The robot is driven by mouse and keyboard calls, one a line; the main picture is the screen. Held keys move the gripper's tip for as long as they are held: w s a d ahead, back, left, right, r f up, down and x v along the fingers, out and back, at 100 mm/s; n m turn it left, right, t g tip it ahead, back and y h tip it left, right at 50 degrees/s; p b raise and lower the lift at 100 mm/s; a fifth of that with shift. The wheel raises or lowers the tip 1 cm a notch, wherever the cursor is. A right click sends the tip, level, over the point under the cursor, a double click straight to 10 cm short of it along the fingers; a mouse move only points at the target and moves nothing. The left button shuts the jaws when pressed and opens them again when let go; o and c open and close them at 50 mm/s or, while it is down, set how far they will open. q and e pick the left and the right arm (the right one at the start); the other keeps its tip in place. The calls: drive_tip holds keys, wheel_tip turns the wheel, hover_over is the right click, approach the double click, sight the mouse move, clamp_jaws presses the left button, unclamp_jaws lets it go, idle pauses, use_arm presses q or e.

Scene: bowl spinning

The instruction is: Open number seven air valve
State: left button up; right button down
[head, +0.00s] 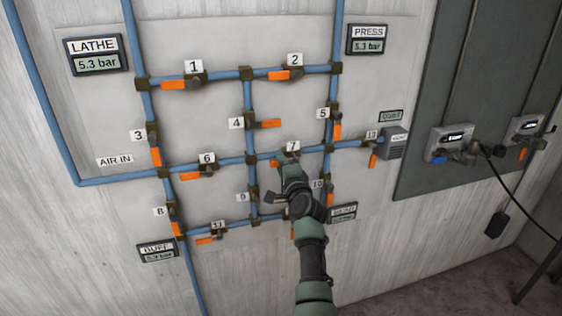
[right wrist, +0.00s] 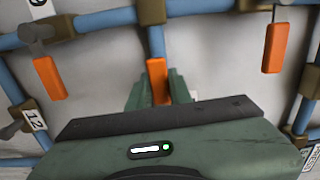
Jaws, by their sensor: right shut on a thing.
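Valve 7 sits on the middle blue pipe under its number plate (head: 293,146). My right gripper (head: 284,157) is at this valve and covers most of it in the head view. In the right wrist view an orange valve handle (right wrist: 157,78) stands between the green fingers (right wrist: 155,95), and the gripper is shut on it. The handle appears to lie along its blue pipe. A small orange part (head: 274,163) shows left of the gripper in the head view. My left gripper is not in view.
Valve 4's handle (head: 268,123) sticks out across its pipe, up and left of my gripper. Valve 6's handle (head: 192,175) lies nearly along its pipe. Valve 5's handle (head: 338,130) is close on the right. My right arm hides part of the lower pipes.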

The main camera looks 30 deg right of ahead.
drive_tip(key=shift+r+m, duration=0.1)
drive_tip(key=shift+m, duration=0.2)
drive_tip(key=c, duration=1.3)
unclamp_jaws()
drive_tip(key=p+v, duration=0.4)
drive_tip(key=v, duration=0.3)
drive_tip(key=shift+s+a, duration=0.1)
drive_tip(key=shift+s, duration=0.25)
